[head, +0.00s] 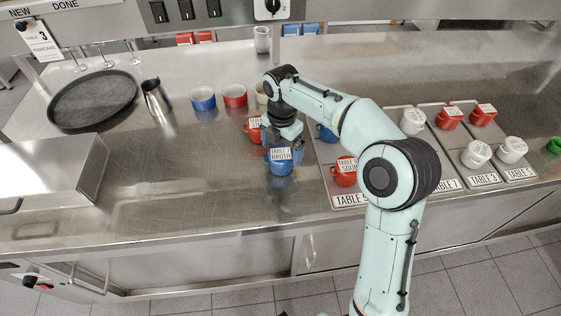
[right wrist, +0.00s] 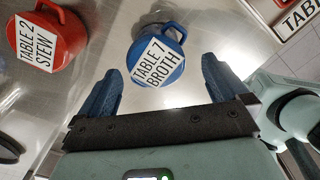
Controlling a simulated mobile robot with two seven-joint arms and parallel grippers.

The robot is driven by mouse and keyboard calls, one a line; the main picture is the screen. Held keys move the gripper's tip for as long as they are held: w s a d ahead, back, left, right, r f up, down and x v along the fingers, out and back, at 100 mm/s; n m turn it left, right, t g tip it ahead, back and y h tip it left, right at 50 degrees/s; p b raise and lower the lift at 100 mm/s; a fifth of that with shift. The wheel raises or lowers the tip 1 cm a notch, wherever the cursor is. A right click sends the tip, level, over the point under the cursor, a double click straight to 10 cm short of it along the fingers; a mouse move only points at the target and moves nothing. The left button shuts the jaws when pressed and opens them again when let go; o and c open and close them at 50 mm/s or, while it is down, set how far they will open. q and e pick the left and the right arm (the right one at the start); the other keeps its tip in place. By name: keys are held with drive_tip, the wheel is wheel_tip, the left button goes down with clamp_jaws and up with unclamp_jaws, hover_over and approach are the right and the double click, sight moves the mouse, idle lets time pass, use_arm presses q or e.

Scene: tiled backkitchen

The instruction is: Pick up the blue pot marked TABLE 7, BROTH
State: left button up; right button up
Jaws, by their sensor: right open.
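The blue pot marked TABLE 7, BROTH (head: 279,167) stands on the steel counter, near the front edge. It also shows in the right wrist view (right wrist: 157,58), with its label up and its handle at the top. My right gripper (head: 290,140) is open and empty. In the right wrist view its two blue fingers (right wrist: 158,85) point toward the pot, one on each side of its near end. My left gripper is in neither view.
A red pot marked TABLE 2, STEW (right wrist: 48,38) stands beside the blue pot. A red SOUP pot (head: 344,177) and a second blue pot (head: 327,133) are to the right. Labelled trays (head: 483,180) hold several pots. A round black tray (head: 93,100) lies at left.

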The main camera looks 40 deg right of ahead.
sight(281, 153)
drive_tip(key=f, duration=0.5)
drive_tip(key=shift+w+f+b, duration=0.25)
drive_tip(key=shift+f+b, duration=0.05)
drive_tip(key=shift+f, duration=0.1)
drive_tip(key=c, duration=1.2)
drive_tip(key=shift+r, duration=0.15)
drive_tip(key=shift+c, duration=0.2)
